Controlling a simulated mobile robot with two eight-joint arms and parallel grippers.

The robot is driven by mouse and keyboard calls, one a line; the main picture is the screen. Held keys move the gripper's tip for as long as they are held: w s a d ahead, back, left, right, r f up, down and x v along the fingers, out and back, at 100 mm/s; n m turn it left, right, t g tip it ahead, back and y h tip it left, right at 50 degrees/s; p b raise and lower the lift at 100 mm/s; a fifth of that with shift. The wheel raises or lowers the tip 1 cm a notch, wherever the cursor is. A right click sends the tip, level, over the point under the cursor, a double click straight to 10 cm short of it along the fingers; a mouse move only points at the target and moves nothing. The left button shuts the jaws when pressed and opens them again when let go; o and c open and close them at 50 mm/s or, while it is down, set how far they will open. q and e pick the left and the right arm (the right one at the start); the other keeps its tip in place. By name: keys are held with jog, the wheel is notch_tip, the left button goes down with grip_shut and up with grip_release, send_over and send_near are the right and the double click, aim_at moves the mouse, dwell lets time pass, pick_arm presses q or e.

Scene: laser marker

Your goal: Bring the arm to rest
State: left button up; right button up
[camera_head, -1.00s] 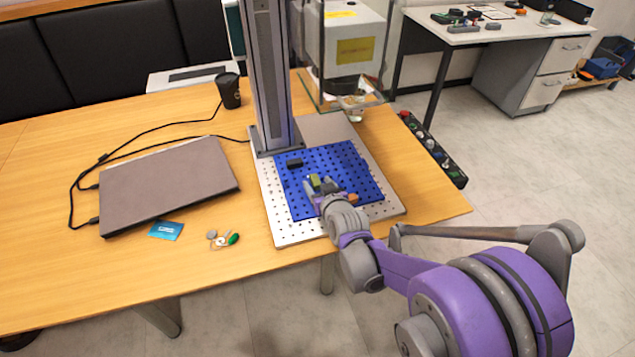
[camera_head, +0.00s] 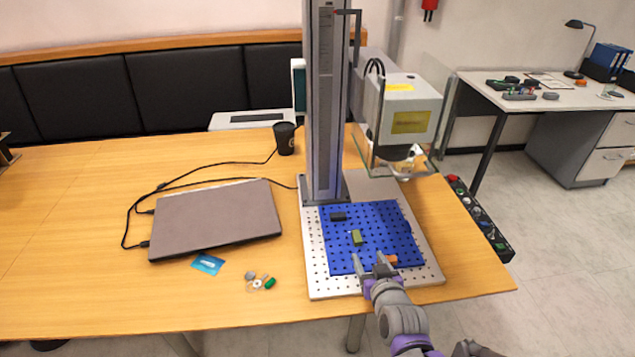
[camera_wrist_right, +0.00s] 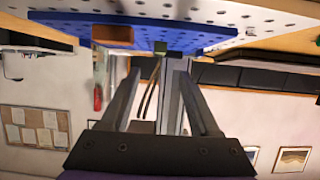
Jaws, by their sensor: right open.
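My right gripper (camera_head: 369,264) is open and empty at the front edge of the blue perforated plate (camera_head: 390,222). Its fingers point toward the marker column. In the right wrist view, the open fingers (camera_wrist_right: 158,78) have nothing between them, and the picture is upside down. A small green block (camera_head: 356,237) sits on the plate just beyond the fingertips; it also shows in the wrist view (camera_wrist_right: 160,47). An orange block (camera_head: 391,260) lies right of the fingers, near the plate's front edge. A black block (camera_head: 338,216) sits farther back. My left gripper is not in view.
The laser marker's column (camera_head: 323,110) and white head (camera_head: 408,112) stand behind the plate. A closed laptop (camera_head: 215,217), a blue card (camera_head: 208,264) and small parts (camera_head: 262,283) lie left. A black control strip (camera_head: 480,215) runs along the right table edge.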

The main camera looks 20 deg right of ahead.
jog(key=shift+s+a, duration=0.2)
jog(key=shift+a, duration=0.15)
jog(key=s+a+g, duration=0.1)
jog(key=s+a, duration=0.1)
jog(key=s+a+f+n+g+y, duration=0.1)
jog(key=s+a, duration=0.1)
jog(key=s+a+f+g+y, duration=0.1)
jog(key=s+a, duration=0.1)
jog(key=shift+a+f, duration=0.1)
jog(key=shift+a, duration=0.25)
jog(key=s+a+f+n+g+y, duration=0.1)
jog(key=s+a+g, duration=0.2)
jog(key=s, duration=0.4)
jog(key=s+a+f+n+g, duration=0.1)
jog(key=s+a+g, duration=0.1)
jog(key=s, duration=0.5)
pick_arm(q)
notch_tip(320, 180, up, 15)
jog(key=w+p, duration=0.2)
jog(key=p, duration=1.1)
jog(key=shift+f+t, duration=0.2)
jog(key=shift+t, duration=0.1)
pick_arm(e)
jog(key=w+r, duration=0.3)
jog(key=r, duration=1.1)
jog(key=shift+d+r, duration=0.1)
